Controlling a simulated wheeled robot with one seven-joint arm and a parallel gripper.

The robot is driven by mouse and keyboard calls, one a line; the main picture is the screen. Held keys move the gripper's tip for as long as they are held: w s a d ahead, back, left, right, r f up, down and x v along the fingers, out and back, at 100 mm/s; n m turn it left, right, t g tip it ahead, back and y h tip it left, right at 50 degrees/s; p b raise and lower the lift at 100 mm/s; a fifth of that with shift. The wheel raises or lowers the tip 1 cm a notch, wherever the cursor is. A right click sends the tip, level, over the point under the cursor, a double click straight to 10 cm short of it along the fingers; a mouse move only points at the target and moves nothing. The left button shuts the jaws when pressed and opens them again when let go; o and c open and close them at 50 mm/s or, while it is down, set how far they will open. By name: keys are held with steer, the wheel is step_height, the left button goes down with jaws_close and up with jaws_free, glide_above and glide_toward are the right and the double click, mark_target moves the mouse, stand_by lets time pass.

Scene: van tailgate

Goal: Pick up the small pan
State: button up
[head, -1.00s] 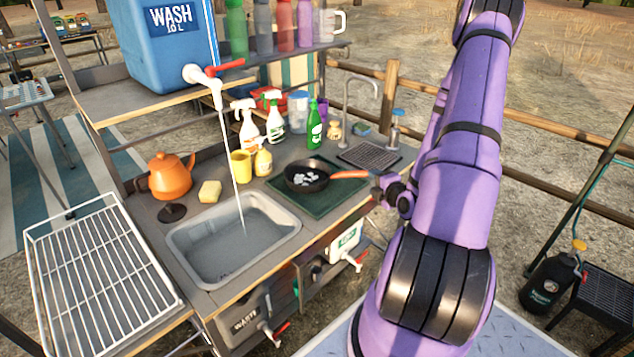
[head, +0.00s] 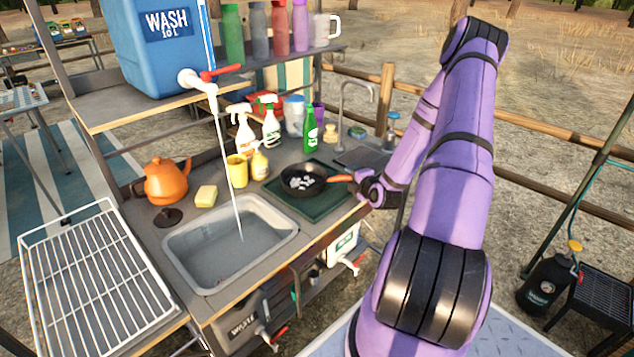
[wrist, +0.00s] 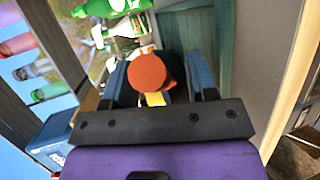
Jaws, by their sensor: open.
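The small pan (head: 303,181) is black with an orange handle and has white bits inside. It sits on a dark green mat (head: 312,207) right of the sink, its handle (head: 340,178) pointing right. My gripper (head: 360,182) is at the handle's end in the head view. In the wrist view my gripper (wrist: 160,82) is open, with a blue finger on each side of the orange handle end (wrist: 146,74). A gap shows beside the handle, most clearly on the right. The pan's bowl is mostly hidden behind the handle there.
The sink (head: 230,240), with water running into it, is left of the pan. A green bottle (head: 310,132), spray bottles and a yellow cup (head: 237,171) stand behind. A tap (head: 345,115) rises behind the dark drain grid (head: 362,157). A shelf overhangs the back.

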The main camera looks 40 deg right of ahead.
steer(key=shift+w, duration=0.2)
jaws_close()
steer(key=shift+d+r, duration=0.1)
steer(key=shift+r, duration=0.05)
